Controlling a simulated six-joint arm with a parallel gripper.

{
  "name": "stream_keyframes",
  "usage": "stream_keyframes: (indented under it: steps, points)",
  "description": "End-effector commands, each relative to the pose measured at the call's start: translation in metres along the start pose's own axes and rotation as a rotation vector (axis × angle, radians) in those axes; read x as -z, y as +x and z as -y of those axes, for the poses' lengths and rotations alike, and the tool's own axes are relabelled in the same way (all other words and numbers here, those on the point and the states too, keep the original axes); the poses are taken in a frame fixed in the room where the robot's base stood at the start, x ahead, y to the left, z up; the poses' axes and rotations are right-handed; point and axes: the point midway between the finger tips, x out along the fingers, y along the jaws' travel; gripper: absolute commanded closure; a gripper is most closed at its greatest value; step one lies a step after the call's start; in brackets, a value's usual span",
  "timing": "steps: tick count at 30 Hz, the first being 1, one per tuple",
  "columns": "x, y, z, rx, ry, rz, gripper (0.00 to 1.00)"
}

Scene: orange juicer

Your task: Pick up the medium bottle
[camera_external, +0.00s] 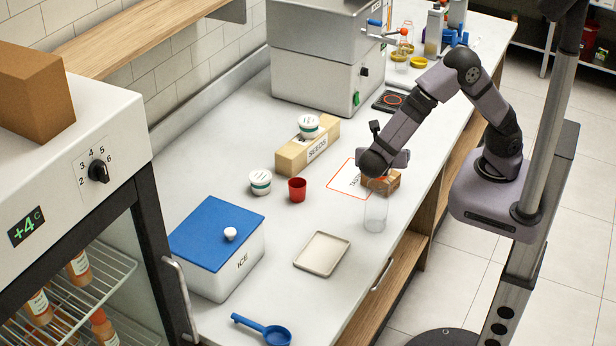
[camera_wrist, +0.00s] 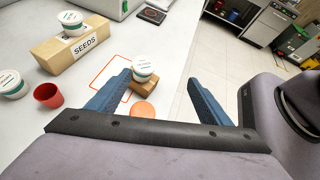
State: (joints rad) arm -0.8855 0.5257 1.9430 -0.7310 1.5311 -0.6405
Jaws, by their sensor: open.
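Bottles with orange contents and white labels stand on the fridge shelves, such as one upper bottle (camera_external: 78,266) and one lower bottle (camera_external: 40,308); I cannot tell which is the medium one. My gripper (camera_external: 385,163) is over the right side of the counter, far from the fridge. In the wrist view its fingers (camera_wrist: 160,80) are spread and empty. Beyond them, a white tub with a green label (camera_wrist: 145,67) sits on a small brown box (camera_wrist: 145,87). A round orange thing (camera_wrist: 142,110) lies between the fingers in view; it is unclear what it is.
A clear cup (camera_external: 375,214) stands by the counter's front edge. A tray (camera_external: 322,253), red cup (camera_external: 297,190), blue-lidded ICE box (camera_external: 240,267), blue scoop (camera_external: 262,330) and SEEDS box (camera_external: 308,146) are on the counter. The fridge handle (camera_external: 181,300) juts out.

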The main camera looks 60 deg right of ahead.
Motion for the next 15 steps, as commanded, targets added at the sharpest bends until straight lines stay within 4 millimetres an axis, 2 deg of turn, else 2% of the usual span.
stream_keyframes:
  steps: [1, 3, 5, 9, 12, 15]
  points:
    - [0.015, -0.015, -0.007, -0.065, -0.072, 0.099, 0.27]
    - [0.037, -0.029, -0.013, -0.143, -0.12, 0.227, 0.27]
    - [0.059, -0.034, -0.013, -0.203, -0.125, 0.314, 0.27]
    - [0.106, -0.031, -0.007, -0.329, -0.083, 0.449, 0.27]
    - [0.129, -0.026, -0.003, -0.399, -0.047, 0.502, 0.27]
    - [0.142, -0.021, 0.001, -0.446, -0.018, 0.529, 0.27]
